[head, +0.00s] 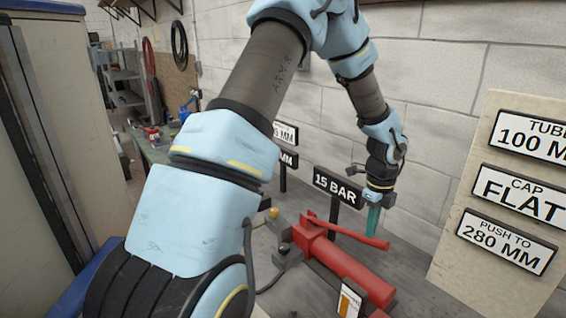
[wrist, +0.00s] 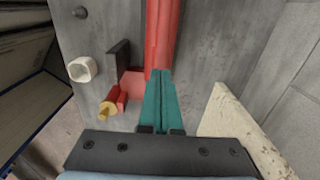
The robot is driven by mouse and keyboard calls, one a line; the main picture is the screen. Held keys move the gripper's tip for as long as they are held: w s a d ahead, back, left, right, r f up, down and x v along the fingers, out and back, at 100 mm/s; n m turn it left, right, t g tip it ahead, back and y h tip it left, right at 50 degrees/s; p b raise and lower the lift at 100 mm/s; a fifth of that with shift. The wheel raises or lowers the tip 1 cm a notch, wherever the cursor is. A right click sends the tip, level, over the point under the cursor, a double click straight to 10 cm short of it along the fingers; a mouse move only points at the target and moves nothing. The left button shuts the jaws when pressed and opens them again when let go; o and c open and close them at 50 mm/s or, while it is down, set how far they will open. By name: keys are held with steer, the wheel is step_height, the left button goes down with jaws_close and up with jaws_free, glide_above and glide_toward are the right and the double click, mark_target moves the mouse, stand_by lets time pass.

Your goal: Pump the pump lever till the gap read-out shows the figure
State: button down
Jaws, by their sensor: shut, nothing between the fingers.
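The red pump (head: 352,277) lies on the grey bench in the head view. Its red pump lever (head: 347,233) slants down to the right above the body. My gripper (head: 373,230) is shut, with teal fingers pointing down by the lever's free end. In the wrist view the shut fingertips (wrist: 158,74) overlap a long red part (wrist: 160,35); I cannot tell whether they touch the lever. A black sign (head: 338,187) reads 15 BAR. Two signs ending in MM, an upper one (head: 286,133) and a lower one (head: 289,159), are partly hidden by my arm.
A pale board (head: 482,265) at right carries plates reading TUBE 100 M, cut off, CAP FLAT and PUSH TO 280 MM (head: 506,243). A yellow knob (head: 274,213) and a hose sit left of the pump. A block wall stands close behind; a cabinet (head: 60,110) stands at left.

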step_height(320, 180, down, 7)
steer(key=b, duration=0.3)
steer(key=shift+b, duration=0.35)
step_height(320, 180, up, 8)
steer(key=p, duration=0.6)
steer(key=shift+r+p, duration=0.25)
steer(key=shift+p, duration=0.1)
steer(key=shift+f, duration=0.1)
step_height(320, 180, down, 9)
steer(key=b, duration=0.5)
steer(key=shift+r+b, duration=0.2)
steer(key=shift+b, duration=0.1)
step_height(320, 180, up, 7)
steer(key=p, duration=0.5)
steer(key=shift+f+p, duration=0.15)
steer(key=shift+p, duration=0.25)
steer(key=shift+s+r, duration=0.1)
steer(key=shift+r, duration=0.9)
steer(key=shift+f, duration=0.15)
